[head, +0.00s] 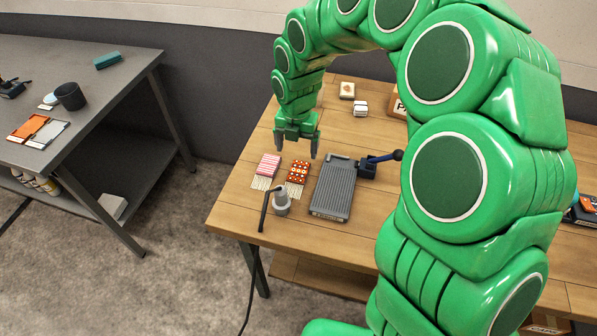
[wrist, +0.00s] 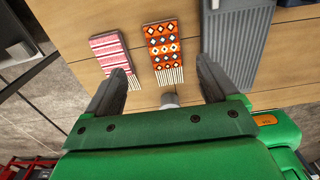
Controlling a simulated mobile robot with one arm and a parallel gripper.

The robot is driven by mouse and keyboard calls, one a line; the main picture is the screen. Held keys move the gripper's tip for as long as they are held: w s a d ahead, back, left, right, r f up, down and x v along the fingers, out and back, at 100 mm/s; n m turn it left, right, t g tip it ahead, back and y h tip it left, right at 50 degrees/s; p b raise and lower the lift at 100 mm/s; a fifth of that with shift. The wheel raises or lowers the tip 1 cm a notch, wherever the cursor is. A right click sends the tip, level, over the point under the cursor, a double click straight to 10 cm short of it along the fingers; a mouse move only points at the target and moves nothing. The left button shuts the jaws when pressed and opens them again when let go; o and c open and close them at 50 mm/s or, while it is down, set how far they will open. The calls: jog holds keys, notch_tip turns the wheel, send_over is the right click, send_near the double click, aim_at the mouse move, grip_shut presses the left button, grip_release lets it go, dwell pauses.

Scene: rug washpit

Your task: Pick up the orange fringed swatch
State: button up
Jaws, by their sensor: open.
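The orange fringed swatch (head: 298,173) lies flat on the wooden table, with white diamonds and a pale fringe at its front end. In the wrist view the orange swatch (wrist: 163,47) sits ahead of my gripper, a little right of centre, its fringe toward the jaws. My gripper (head: 297,145) hangs above the table behind the swatch in the head view. In the wrist view my gripper (wrist: 166,85) has its two fingers spread wide with nothing held between them.
A pink striped swatch (head: 268,166) lies just left of the orange one. A grey ribbed board (head: 333,190) lies close on the right. A grey bottle-like item (head: 281,203) with a black handle stands in front.

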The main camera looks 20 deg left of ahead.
aim_at(299, 170)
jog(key=shift+f, duration=1.3)
jog(key=shift+s+d+f, duration=0.15)
jog(key=shift+f, duration=1.2)
jog(key=shift+s+d+f, duration=0.1)
jog(key=shift+d+f, duration=0.05)
jog(key=shift+f, duration=1.15)
jog(key=c, duration=1.2)
jog(key=shift+o, duration=0.2)
jog(key=shift+r, duration=0.15)
